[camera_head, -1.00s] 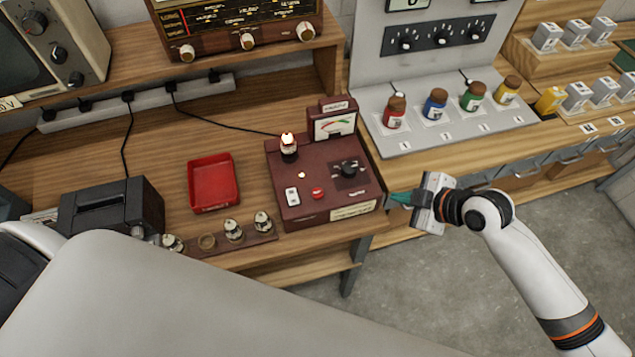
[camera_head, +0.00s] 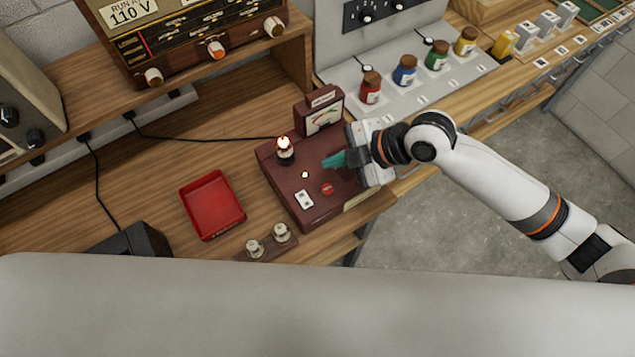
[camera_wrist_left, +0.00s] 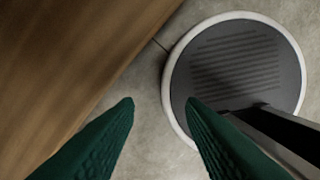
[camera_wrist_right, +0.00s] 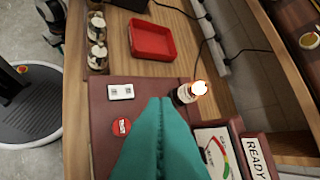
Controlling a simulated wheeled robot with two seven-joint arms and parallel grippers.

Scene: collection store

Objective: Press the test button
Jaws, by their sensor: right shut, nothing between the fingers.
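The dark red tester box (camera_head: 309,208) stands on the wooden bench. The red round test button (camera_head: 327,188) is on its top face, beside a white switch (camera_head: 304,199). A lit bulb (camera_head: 284,148) sits in its socket at the box's back left. The meter (camera_head: 322,113) stands at the back. My right gripper (camera_head: 330,161) is shut and empty above the box, behind the button and apart from it. In the right wrist view the button (camera_wrist_right: 121,127) lies left of the shut green fingers (camera_wrist_right: 160,103). My left gripper (camera_wrist_left: 158,103) is open and empty over the floor near a wooden edge.
A red tray (camera_head: 212,205) lies left of the box. Valves (camera_head: 268,243) stand in a holder in front of it. Several coloured jars (camera_head: 405,70) stand on the grey panel behind. A radio (camera_head: 190,45) sits on the upper shelf.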

